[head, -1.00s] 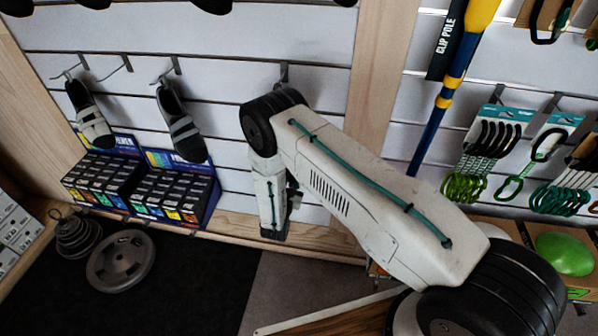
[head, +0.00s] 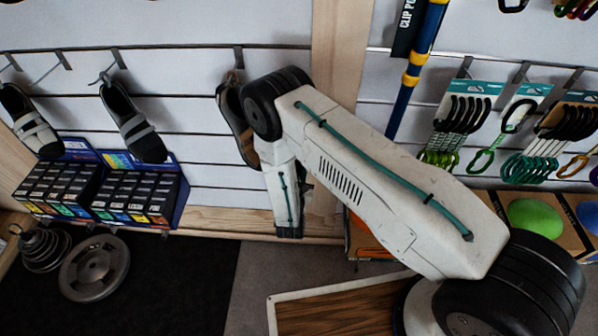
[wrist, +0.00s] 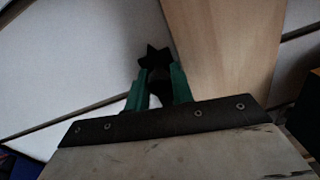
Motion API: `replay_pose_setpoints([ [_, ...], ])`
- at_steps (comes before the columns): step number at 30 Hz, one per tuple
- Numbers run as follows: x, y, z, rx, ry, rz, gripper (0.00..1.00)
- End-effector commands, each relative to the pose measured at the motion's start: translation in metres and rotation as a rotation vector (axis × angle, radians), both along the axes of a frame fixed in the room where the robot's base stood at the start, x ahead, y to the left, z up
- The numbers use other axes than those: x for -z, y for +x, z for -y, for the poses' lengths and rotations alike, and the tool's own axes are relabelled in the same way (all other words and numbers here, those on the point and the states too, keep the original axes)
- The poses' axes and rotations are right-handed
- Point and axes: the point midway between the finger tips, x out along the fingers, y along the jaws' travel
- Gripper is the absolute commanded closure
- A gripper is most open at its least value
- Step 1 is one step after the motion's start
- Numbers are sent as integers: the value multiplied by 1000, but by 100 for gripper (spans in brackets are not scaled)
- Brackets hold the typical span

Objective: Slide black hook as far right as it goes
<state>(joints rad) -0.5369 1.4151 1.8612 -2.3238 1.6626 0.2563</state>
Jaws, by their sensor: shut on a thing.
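My gripper (wrist: 158,76) shows in the wrist view with its two green fingers shut on a black star-shaped piece (wrist: 154,57). The piece sticks out just past the fingertips, in front of the white slatted wall and close to the left edge of a wooden post. I take it to be part of the black hook; the rest of the hook is hidden by the fingers. In the head view my arm hangs down in front of the wall, and the fingers and the held piece are hidden behind it.
The wooden post (head: 339,75) stands right of my arm's lower end. A brown shoe (head: 236,122) hangs beside my arm; other shoes (head: 133,122) hang further left above boxed goods (head: 140,200). Carabiners (head: 462,125) hang right of the post. A wood-topped piece (head: 340,308) stands low in front.

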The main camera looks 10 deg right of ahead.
Motion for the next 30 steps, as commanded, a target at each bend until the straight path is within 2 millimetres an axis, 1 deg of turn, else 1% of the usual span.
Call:
replay_pose_setpoints([
  [1, -1, 1, 0, 1, 1, 3, 100],
  [2, -1, 1, 0, 2, 1, 3, 74],
  [3, -1, 1, 0, 2, 1, 3, 63],
  [4, -1, 1, 1, 2, 0, 3, 55],
  [14, 0, -2, 0, 1, 0, 1, 55],
  [17, 0, -13, -4, 0, -2, -1, 55],
  [24, 0, -52, -15, -1, -2, 1, 55],
  [27, 0, -64, -18, 0, 0, 1, 55],
  [30, 0, -71, -20, 1, 0, 2, 55],
])
